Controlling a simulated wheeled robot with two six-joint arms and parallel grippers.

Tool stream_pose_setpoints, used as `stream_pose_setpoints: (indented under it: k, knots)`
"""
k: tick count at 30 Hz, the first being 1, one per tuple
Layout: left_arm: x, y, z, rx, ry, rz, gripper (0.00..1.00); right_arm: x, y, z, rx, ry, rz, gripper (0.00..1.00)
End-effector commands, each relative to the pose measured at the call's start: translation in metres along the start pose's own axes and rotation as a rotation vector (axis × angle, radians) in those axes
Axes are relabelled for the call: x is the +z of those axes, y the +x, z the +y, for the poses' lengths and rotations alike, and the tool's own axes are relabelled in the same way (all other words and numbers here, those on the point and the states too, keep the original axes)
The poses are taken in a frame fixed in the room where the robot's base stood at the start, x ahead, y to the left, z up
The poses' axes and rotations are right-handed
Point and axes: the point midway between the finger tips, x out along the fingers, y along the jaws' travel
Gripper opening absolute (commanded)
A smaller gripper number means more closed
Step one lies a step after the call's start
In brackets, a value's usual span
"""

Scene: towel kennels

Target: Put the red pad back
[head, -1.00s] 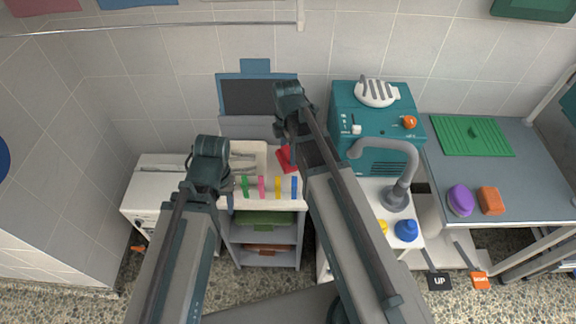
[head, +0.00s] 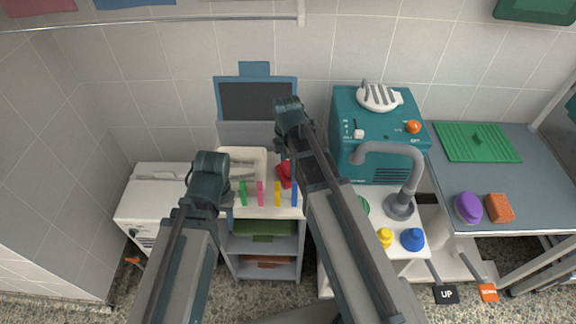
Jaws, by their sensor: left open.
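The red pad (head: 284,175) shows at the right end of the shelf unit's white top, beside the pale tray (head: 261,160) and partly covered by my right arm. My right gripper (head: 283,146) is right above or at the pad. Its fingertips are mostly hidden, so I cannot tell whether it grips the pad. My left gripper (head: 196,192) is open, pointing down near the left edge of the shelf unit. Its fingers are largely hidden by its wrist.
Green, pink, yellow and blue tabs (head: 261,193) line the unit's front edge. A dark board (head: 258,100) stands behind. The grey table (head: 530,185) holds a purple and an orange block.

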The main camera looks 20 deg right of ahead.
Motion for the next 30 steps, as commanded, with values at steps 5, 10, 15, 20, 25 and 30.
stream_pose_setpoints:
  k: [5,10,15,20,25,30]
  knots:
    - [0.0,0.0,0.0,0.0,0.0,0.0,0.49,0.0,0.0,0.0,0.0,0.0,0.0,1.0]
    - [0.0,0.0,0.0,0.0,0.0,0.0,0.49,0.0,0.0,0.0,0.0,0.0,0.0,1.0]
    - [0.0,-0.007,-0.001,0.0,0.0,0.0,0.49,0.0,-0.007,0.0,0.0,0.0,0.0,1.0]
    - [0.001,-0.021,-0.002,0.0,0.0,0.0,0.49,0.0,-0.021,0.0,0.0,0.0,0.0,1.0]
    - [0.003,-0.044,-0.004,0.0,-0.001,0.0,0.49,0.0,-0.044,0.0,0.0,0.0,0.0,1.0]
    - [0.004,-0.071,-0.007,0.0,-0.001,0.0,0.49,0.0,-0.071,0.0,0.0,0.0,0.0,1.0]
